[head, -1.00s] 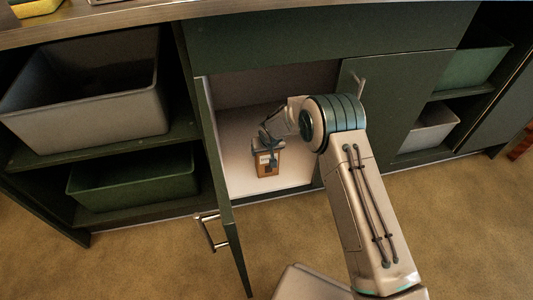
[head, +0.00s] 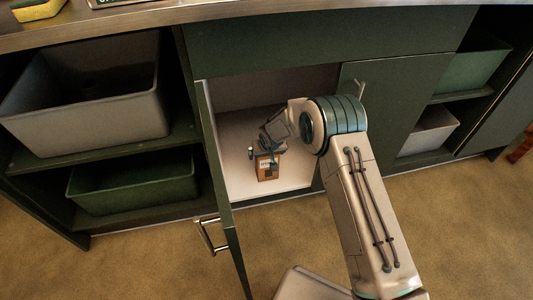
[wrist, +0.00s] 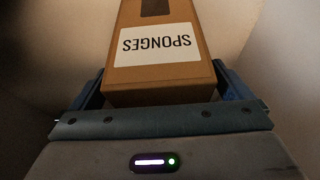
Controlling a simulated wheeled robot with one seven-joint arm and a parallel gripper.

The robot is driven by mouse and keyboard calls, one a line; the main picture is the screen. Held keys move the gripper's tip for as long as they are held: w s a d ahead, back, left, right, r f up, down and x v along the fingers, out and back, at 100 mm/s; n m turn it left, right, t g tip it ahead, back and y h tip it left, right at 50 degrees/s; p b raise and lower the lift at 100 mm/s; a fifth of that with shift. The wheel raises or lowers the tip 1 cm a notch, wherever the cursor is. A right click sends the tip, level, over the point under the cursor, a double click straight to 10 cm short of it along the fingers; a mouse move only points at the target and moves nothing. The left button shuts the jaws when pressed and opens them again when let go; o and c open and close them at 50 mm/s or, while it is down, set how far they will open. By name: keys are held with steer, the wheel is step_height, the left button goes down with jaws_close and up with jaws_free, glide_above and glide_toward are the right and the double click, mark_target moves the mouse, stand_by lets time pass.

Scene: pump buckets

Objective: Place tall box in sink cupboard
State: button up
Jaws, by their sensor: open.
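The tall brown cardboard box (head: 267,172) stands upright on the pale floor of the open sink cupboard (head: 297,177), near its front. In the wrist view the box (wrist: 195,74) fills the middle and shows a white label reading "SPONGES" upside down. My gripper (head: 264,151) reaches into the cupboard at the upper part of the box. Its blue fingers are open, one on each side of the box in the wrist view (wrist: 162,85). Whether a finger touches the box I cannot tell. My arm hides part of the cupboard's right side.
The left cupboard door (head: 222,190) stands open, its handle (head: 211,234) outward; the right door (head: 385,88) looks shut. Grey (head: 90,95) and green (head: 135,180) bins sit on the left shelves, more bins on the right. Brown floor in front is mostly clear.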

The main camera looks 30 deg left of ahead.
steer(key=p+v, duration=0.3)
steer(key=v, duration=0.8)
